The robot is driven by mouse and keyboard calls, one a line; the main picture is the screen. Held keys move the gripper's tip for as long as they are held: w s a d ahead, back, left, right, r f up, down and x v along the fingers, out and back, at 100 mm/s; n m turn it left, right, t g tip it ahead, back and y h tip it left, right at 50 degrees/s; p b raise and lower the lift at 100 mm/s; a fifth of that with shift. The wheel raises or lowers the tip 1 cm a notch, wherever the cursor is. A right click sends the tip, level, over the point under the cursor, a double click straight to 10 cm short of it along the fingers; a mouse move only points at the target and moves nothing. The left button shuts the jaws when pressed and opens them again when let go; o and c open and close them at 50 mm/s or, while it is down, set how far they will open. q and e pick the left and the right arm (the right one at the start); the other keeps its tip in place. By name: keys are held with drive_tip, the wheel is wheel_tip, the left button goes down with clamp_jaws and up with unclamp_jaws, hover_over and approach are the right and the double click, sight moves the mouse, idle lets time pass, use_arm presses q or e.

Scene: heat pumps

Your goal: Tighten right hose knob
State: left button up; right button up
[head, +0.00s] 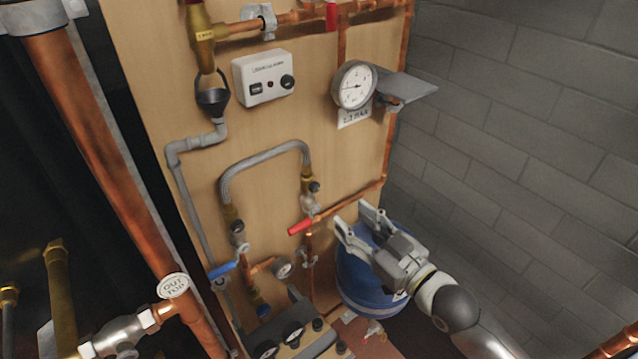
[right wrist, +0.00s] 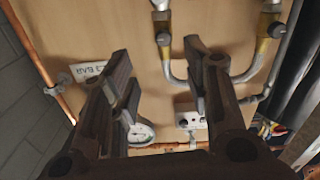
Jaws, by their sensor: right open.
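The grey braided hose (head: 262,155) arches between two brass fittings on the wooden board. The right hose knob (head: 314,187), small and black, sits at the hose's right end. In the right wrist view, which is turned upside down, the hose (right wrist: 222,82) hangs as a U and the right knob (right wrist: 163,39) shows beyond the fingers, near the gap between them. My right gripper (head: 353,220) is open and empty, to the right of and below the knob, apart from it; its fingers also show in the right wrist view (right wrist: 158,58). My left gripper is not in view.
A red-handled valve (head: 300,227) and a copper pipe (head: 352,200) lie just below the knob, near my right fingers. A blue tank (head: 362,290) stands behind my right gripper. A round gauge (head: 354,86) with a grey plate is above. A block wall (head: 520,130) is at right.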

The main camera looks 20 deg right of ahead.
sight(317, 188)
drive_tip(key=p+x, duration=0.1)
drive_tip(key=x, duration=0.2)
drive_tip(key=p+x, duration=0.1)
drive_tip(key=x, duration=0.2)
drive_tip(key=p+x, duration=0.1)
drive_tip(key=x, duration=0.2)
drive_tip(key=shift+w+a+r, duration=0.3)
drive_tip(key=shift+w+a, duration=0.2)
drive_tip(key=shift+w, duration=0.25)
drive_tip(key=shift+f, duration=0.1)
drive_tip(key=shift+c, duration=0.9)
clamp_jaws()
